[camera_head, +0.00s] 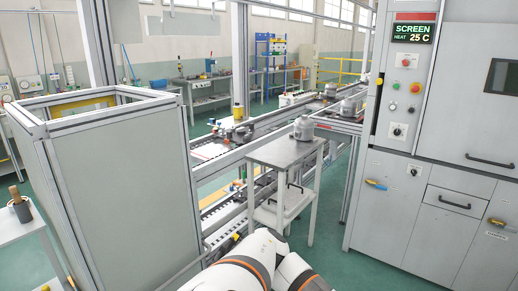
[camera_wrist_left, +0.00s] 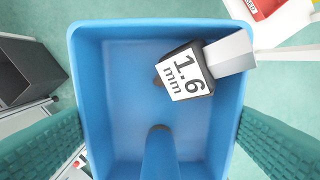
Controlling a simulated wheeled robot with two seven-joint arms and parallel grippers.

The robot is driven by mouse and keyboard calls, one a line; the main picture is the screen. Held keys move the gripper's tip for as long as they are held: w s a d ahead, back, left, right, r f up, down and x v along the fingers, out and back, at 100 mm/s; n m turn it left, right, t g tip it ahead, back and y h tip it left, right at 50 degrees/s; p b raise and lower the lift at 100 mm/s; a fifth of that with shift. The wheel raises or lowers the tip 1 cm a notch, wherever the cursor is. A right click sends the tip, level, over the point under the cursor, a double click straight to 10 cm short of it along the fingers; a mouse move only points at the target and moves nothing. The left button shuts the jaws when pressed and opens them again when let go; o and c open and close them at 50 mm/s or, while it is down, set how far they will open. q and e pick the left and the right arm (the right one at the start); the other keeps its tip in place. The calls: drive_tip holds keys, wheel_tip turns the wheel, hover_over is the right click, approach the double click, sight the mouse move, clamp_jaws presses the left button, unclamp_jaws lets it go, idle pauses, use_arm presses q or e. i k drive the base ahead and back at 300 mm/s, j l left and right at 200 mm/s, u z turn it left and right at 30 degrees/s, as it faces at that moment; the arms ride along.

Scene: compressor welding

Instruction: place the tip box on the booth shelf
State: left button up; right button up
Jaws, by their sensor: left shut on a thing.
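The blue open tip box (camera_wrist_left: 122,98) fills the middle of the left wrist view. A white label reading "1.6 mm" (camera_wrist_left: 184,76) shows over its upper right part, on a dark and grey block; I cannot tell how the block is attached. My left gripper (camera_wrist_left: 160,125) is shut on the box, with teal ribbed pads against its left and right sides. The gripper and box do not show in the head view. A grey-panelled, aluminium-framed booth (camera_head: 125,190) stands at left there; I cannot make out a shelf in it. My right gripper is in neither view.
A small grey table (camera_head: 283,152) with a metal canister (camera_head: 303,128) stands mid-view beside the conveyor (camera_head: 215,150). A grey control cabinet (camera_head: 440,170) fills the right. A white side table (camera_head: 20,226) is at far left. Green floor (camera_head: 325,250) is open before the cabinet.

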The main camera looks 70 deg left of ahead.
sight(293, 148)
drive_tip(key=i+j+u, duration=0.2)
drive_tip(key=u, duration=0.2)
drive_tip(key=i+j+u, duration=0.2)
drive_tip(key=u, duration=0.2)
drive_tip(key=i+j+u, duration=0.35)
drive_tip(key=i+u, duration=0.15)
drive_tip(key=u, duration=0.25)
